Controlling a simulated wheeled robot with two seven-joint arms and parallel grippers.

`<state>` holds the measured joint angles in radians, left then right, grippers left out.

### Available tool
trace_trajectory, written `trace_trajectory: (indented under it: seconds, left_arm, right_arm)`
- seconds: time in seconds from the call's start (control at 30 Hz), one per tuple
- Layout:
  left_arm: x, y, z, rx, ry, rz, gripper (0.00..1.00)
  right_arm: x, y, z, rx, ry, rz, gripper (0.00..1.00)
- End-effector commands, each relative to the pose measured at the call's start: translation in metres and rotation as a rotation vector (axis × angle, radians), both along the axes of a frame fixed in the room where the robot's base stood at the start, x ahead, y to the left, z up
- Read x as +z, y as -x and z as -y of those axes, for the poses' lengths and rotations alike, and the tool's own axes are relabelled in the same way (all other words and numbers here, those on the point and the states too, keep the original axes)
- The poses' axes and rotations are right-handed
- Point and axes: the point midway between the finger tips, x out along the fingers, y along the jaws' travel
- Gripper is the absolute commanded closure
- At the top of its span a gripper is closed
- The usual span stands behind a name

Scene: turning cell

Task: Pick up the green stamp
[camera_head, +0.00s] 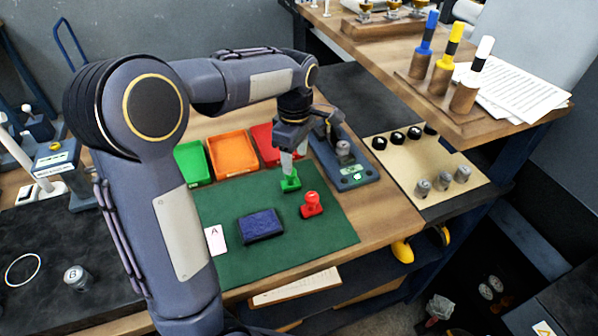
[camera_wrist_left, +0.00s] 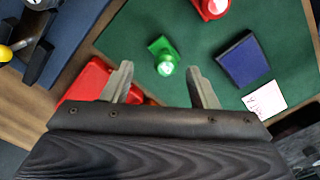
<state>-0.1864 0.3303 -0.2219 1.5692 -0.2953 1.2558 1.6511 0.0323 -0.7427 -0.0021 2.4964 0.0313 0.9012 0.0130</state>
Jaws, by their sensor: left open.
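The green stamp (camera_head: 290,181) stands on the green mat (camera_head: 335,238), near the mat's back edge. In the wrist view the green stamp (camera_wrist_left: 164,56) lies just beyond the fingertips, roughly between their lines. My left gripper (camera_head: 292,160) is open and points down above the stamp in the head view. Its two fingers in the wrist view (camera_wrist_left: 160,72) are apart with nothing between them. A red stamp (camera_head: 311,204) stands on the mat to the right of the green one. My right gripper is in neither view.
A dark blue pad (camera_head: 261,225) and a white card marked A (camera_head: 215,240) lie on the mat. Green (camera_head: 192,163), orange (camera_head: 232,154) and red (camera_head: 265,146) trays stand behind it. A dark blue device (camera_head: 345,165) stands to the right of the gripper. The mat's front right is clear.

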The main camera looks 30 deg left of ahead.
Motion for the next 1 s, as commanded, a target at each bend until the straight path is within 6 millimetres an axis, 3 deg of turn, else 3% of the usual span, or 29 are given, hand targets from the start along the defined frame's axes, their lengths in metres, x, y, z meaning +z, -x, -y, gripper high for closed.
trace_trajectory:
  seconds: [0.4,0.73,1.0]
  left_arm:
    - [-0.055,0.009,-0.008,-0.002,0.001,-0.003,0.46]
    - [-0.064,0.008,-0.007,-0.003,0.002,0.002,0.46]
    - [-0.064,0.008,-0.007,-0.003,0.002,0.002,0.80]
  right_arm:
    - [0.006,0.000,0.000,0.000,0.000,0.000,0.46]
    - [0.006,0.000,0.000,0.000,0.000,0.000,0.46]
    - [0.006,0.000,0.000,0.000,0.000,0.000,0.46]
